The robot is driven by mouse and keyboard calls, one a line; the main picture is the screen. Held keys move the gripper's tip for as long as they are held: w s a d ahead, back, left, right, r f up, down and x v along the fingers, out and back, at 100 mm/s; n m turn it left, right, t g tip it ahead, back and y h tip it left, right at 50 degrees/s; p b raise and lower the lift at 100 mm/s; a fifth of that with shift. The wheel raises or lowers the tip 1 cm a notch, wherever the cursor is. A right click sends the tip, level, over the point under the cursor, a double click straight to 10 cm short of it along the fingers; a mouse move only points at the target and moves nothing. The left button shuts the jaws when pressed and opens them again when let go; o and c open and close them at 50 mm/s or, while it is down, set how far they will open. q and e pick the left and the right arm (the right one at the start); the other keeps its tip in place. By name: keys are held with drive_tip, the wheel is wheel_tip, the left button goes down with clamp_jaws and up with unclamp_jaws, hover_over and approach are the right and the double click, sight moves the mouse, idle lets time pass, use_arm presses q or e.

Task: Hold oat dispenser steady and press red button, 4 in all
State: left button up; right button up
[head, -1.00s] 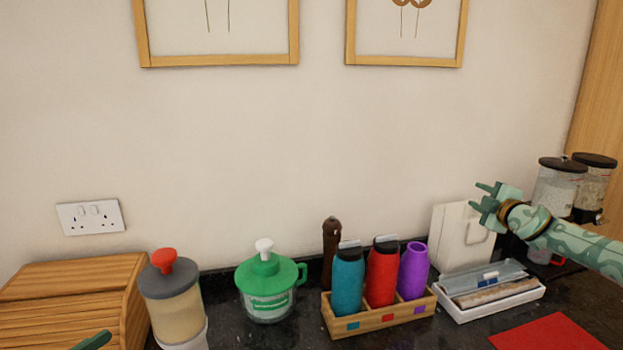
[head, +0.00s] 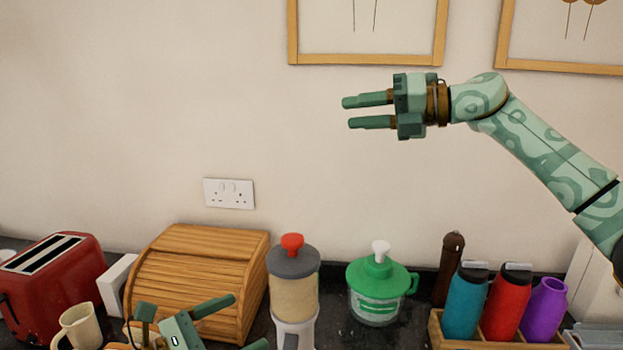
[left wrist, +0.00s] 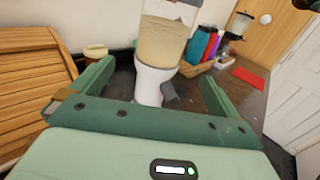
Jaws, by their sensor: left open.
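The oat dispenser (head: 293,293) stands on the dark counter, with a grey lid, a clear body of pale oats and a white base. Its red button (head: 292,243) is on top. In the left wrist view the dispenser (left wrist: 157,80) shows beyond and between the open fingers, its top cut off. My left gripper (head: 243,322) is open, low and left of the dispenser, apart from it. My right gripper (head: 370,108) is high in front of the wall, above and right of the dispenser, its two fingers apart, empty and pointing left.
A wooden bread bin (head: 200,270) stands left of the dispenser, with a red toaster (head: 52,285) and a cream mug (head: 78,327) further left. A green-lidded jar (head: 377,300) is close on the right. Coloured bottles stand in a wooden holder (head: 460,343) beyond it.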

sight(294, 297)
use_arm(q)
drive_tip(key=x, duration=1.2)
use_arm(e)
drive_tip(key=s+a+f+n+g+h, duration=0.2)
drive_tip(key=s+a+f+n+h, duration=0.2)
drive_tip(key=s+a+f+h, duration=0.4)
drive_tip(key=s+a+h, duration=0.1)
drive_tip(key=s+h, duration=0.1)
drive_tip(key=h, duration=0.2)
drive_tip(key=shift+s+a+n+g+h, duration=0.2)
drive_tip(key=shift+n+g+h, duration=0.1)
drive_tip(key=shift+g+h, duration=0.1)
use_arm(q)
drive_tip(key=shift+c, duration=0.3)
drive_tip(key=c, duration=1.3)
use_arm(e)
drive_tip(key=shift+c, duration=0.9)
clamp_jaws()
